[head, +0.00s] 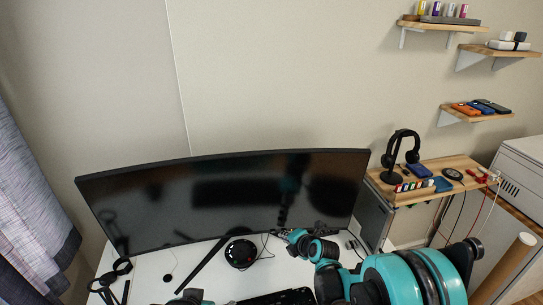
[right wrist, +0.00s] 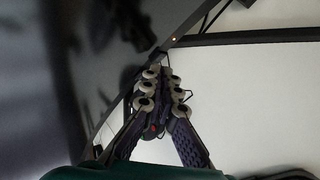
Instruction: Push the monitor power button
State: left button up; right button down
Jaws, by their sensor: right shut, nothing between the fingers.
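The wide curved black monitor (head: 225,200) stands at the back of the white desk, its screen dark with reflections. In the right wrist view the monitor (right wrist: 60,70) fills the left side, its lower edge running diagonally. A small orange light (right wrist: 174,39) glows by that edge, just beyond my fingertips; I cannot make out a separate button shape. My right gripper (head: 283,233) is at the monitor's lower edge, right of centre. Its fingers (right wrist: 165,75) are shut and empty, just under the edge; I cannot tell whether they touch it.
A round black device (head: 240,253) and a dark keyboard (head: 278,298) are on the desk. At right, a wooden shelf (head: 455,168) holds headphones (head: 398,155) and small items. A dark stand bar (right wrist: 250,39) crosses the right wrist view.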

jog(key=s, duration=0.4)
jog(key=s+d+b, duration=0.1)
jog(key=s, duration=0.1)
jog(key=shift+f, duration=0.25)
dwell(0.3)
jog(key=s+d+r+m+g+h, duration=0.1)
jog(key=s+d+r+m+h, duration=0.2)
jog(key=s+d+r+m, duration=0.2)
jog(key=s+d+r+m+g+h, duration=0.1)
jog(key=s+d+r+m, duration=0.4)
jog(key=s+d+m, duration=0.7)
jog(key=s+m+h, duration=0.1)
jog(key=s+m, duration=0.7)
jog(key=m, duration=0.2)
jog(key=shift+d+h, duration=0.25)
jog(key=shift+h, duration=0.15)
jog(key=shift+s, duration=0.1)
